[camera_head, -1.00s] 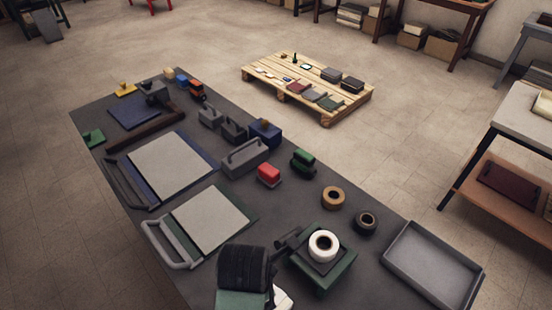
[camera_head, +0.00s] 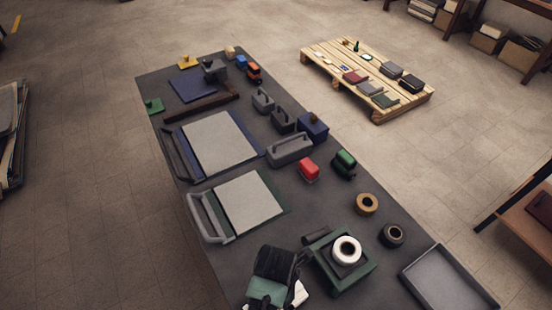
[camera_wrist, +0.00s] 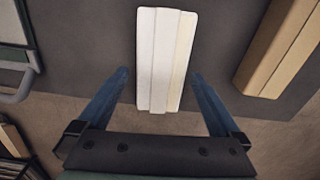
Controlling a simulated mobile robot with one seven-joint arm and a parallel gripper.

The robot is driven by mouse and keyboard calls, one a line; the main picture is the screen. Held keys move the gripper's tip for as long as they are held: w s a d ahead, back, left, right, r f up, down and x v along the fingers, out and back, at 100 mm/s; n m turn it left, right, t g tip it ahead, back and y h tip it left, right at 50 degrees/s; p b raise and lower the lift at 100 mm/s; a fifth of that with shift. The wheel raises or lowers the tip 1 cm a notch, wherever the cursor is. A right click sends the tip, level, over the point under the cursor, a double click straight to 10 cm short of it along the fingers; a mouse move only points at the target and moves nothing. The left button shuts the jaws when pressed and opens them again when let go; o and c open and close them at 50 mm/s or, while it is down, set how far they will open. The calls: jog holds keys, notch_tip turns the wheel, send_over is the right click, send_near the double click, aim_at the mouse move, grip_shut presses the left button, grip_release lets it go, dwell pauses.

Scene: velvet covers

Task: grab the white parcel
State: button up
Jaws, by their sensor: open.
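The white parcel (camera_wrist: 163,50) is a long pale block with lengthwise ridges, lying on the dark tabletop in the wrist view. Its near end shows between the two blue fingers of my gripper (camera_wrist: 160,75), with a gap on each side. My gripper is open and empty. I cannot tell how far the fingertips are above the tabletop. In the head view, a bit of white (camera_head: 300,294), likely the parcel, shows beside my wrist at the bottom edge; my wrist hides the rest.
A tan box (camera_wrist: 279,45) lies right of the parcel in the wrist view. On the dark table, a green stand with a white tape roll (camera_head: 347,250), a grey tray (camera_head: 450,285) and a grey-handled board (camera_head: 245,202) are close by. A pallet (camera_head: 375,80) stands beyond.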

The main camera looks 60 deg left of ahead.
notch_tip(320, 180, down, 5)
jog(key=shift+d, duration=0.1)
jog(key=shift+s, duration=0.1)
jog(key=shift+r, duration=0.1)
grip_shut()
dwell(0.5)
